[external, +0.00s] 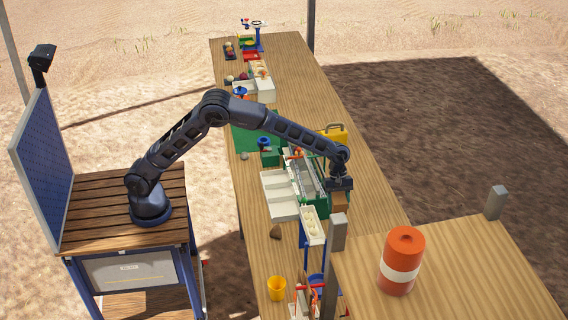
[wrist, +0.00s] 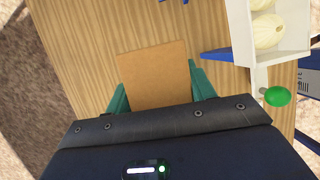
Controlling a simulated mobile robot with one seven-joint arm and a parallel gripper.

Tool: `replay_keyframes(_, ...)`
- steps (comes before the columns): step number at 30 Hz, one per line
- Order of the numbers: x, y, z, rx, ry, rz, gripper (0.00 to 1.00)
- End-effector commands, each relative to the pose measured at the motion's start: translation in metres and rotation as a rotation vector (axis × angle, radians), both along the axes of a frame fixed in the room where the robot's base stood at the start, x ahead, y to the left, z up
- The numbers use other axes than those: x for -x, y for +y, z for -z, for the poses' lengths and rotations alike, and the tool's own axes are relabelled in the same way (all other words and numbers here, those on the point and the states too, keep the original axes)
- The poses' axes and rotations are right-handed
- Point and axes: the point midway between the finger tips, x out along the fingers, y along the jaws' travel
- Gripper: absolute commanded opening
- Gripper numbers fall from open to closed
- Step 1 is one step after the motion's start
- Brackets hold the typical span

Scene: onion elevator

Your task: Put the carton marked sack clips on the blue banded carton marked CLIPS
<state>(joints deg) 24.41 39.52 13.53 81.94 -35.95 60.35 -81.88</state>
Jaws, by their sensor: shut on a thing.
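My gripper (external: 340,187) is shut on a plain brown carton (wrist: 155,75), with a green finger on either side of it in the wrist view. The carton also shows below the gripper in the external view (external: 339,202), at the right of the green conveyor. Its marking cannot be read, and I cannot tell how high it is above the wooden table (external: 372,212). I cannot make out a blue banded carton marked CLIPS in either view.
The green conveyor (external: 304,176) and a white tray of onions (external: 312,226) stand left of the gripper. A yellow case (external: 333,134) is behind it. Bare table lies at the right.

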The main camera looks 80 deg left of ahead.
Motion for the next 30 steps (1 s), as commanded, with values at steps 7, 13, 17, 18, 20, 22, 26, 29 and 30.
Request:
replay_keyframes(7, -0.012, 0.028, -0.002, -0.002, -0.001, -0.048, 0.28)
replay_keyframes(13, -0.039, 0.102, -0.007, -0.005, -0.001, -0.177, 0.28)
replay_keyframes(17, -0.054, 0.157, -0.011, -0.006, 0.0, -0.27, 0.28)
replay_keyframes(18, -0.058, 0.175, -0.012, -0.007, 0.001, -0.3, 0.28)
replay_keyframes(20, -0.063, 0.201, -0.014, -0.007, 0.001, -0.343, 0.28)
replay_keyframes(22, -0.068, 0.231, -0.016, -0.008, 0.001, -0.393, 0.28)
replay_keyframes(26, -0.074, 0.288, -0.02, -0.009, 0.001, -0.487, 0.28)
replay_keyframes(29, -0.077, 0.332, -0.023, -0.01, 0.001, -0.557, 0.28)
replay_keyframes(30, -0.077, 0.35, -0.024, -0.011, 0.002, -0.586, 0.28)
